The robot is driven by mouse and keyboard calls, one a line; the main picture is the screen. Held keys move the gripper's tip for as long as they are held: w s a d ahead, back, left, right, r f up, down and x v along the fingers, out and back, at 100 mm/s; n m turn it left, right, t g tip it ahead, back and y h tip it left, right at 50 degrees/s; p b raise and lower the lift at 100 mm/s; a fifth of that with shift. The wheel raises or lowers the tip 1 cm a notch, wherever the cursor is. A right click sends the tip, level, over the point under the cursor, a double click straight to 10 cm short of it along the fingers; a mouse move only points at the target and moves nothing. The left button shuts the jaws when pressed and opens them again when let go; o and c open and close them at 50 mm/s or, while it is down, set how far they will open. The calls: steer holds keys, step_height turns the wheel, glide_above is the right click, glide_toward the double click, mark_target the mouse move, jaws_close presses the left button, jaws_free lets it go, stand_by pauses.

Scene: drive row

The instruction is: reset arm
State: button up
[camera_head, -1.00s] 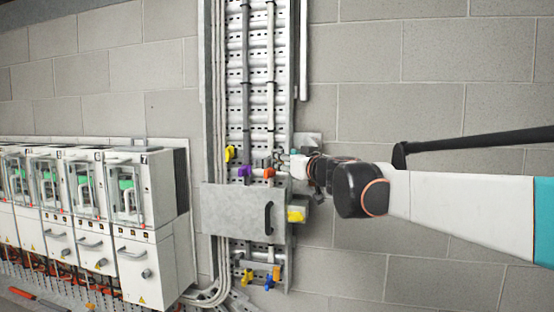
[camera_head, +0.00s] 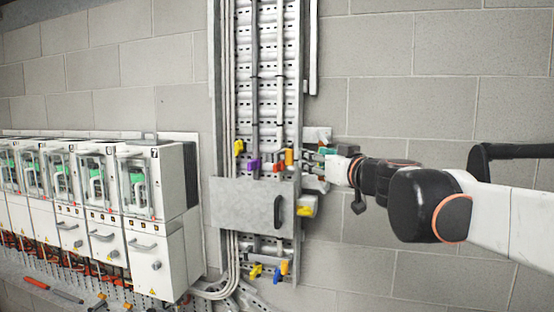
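My gripper (camera_head: 312,160) is in the head view, right of the middle, at the end of my arm, which reaches in from the right. It points left at the right edge of the metal wall rack, near the orange handle (camera_head: 289,157). Its fingers are small and partly blurred against the rack. I cannot tell whether they are open or shut, or whether they touch anything.
A grey metal box (camera_head: 240,203) with a black handle sits on the rack just below left of my gripper. Yellow (camera_head: 239,147) and purple (camera_head: 254,165) handles are nearby. White drive cabinets (camera_head: 155,215) stand at left. The block wall at upper right is bare.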

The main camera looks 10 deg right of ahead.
steer(key=s+d+f+m+g+h+b, duration=0.15)
steer(key=s+d+f+h+b, duration=0.3)
steer(key=f, duration=0.65)
steer(key=s+d+f+m+g+h+b, duration=0.1)
steer(key=s+d+f+m+h+b, duration=0.15)
steer(key=s+f+b, duration=0.5)
steer(key=s+d+f+m+g+h+b, duration=0.1)
steer(key=s+d+f+m+h+b, duration=0.2)
steer(key=f+b, duration=0.75)
steer(key=s+a+f+n+g+y+b, duration=0.1)
steer(key=s+f, duration=0.4)
steer(key=f, duration=0.6)
steer(key=s+a+f+n+g+y+b, duration=0.1)
steer(key=s+f, duration=0.5)
steer(key=f, duration=0.6)
steer(key=s+a+f+n+g+y+b, duration=0.1)
steer(key=s+a+f+g+b, duration=0.3)
steer(key=f, duration=0.7)
steer(key=shift+s+a+f+g+y+b, duration=0.2)
steer(key=shift+s+a+g+y+b, duration=0.25)
steer(key=shift+s+y, duration=0.3)
